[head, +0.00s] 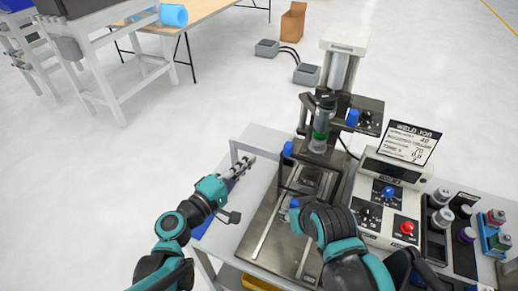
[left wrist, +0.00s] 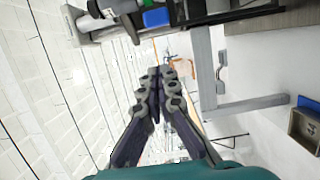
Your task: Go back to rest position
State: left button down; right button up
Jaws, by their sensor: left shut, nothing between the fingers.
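My left gripper (head: 246,163) is over the left part of the grey worktable, left of the welding machine (head: 320,130). Its fingers are together with nothing between them, and they also show closed in the left wrist view (left wrist: 165,75). The gripper is apart from the machine. My right arm (head: 335,225) reaches in from the bottom right, over the front of the machine's base. I cannot make out its gripper fingers.
A control box (head: 395,170) with a red button and a sign (head: 409,143) stand right of the machine. A rack with several small containers (head: 440,219) is at the far right. Foot pedals (head: 306,75) and a cardboard box (head: 292,22) are on the open floor behind.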

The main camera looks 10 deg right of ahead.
pick_arm(q)
jog(key=s+a+f+m+g+y, duration=0.1)
jog(key=s+a+f+m+y, duration=0.1)
jog(key=a, duration=0.6)
jog(key=s+a+f+m+g+y, duration=0.2)
jog(key=s+a+f+m+y, duration=0.1)
jog(key=a+y, duration=0.4)
jog(key=s+a+f+m+g+y, duration=0.1)
jog(key=s+a+f+m+y, duration=0.2)
jog(key=s+a, duration=0.3)
jog(key=a+f+y, duration=0.1)
jog(key=a, duration=0.3)
jog(key=shift+s+y, duration=0.35)
jog(key=shift+y, duration=0.05)
jog(key=shift+a, duration=0.15)
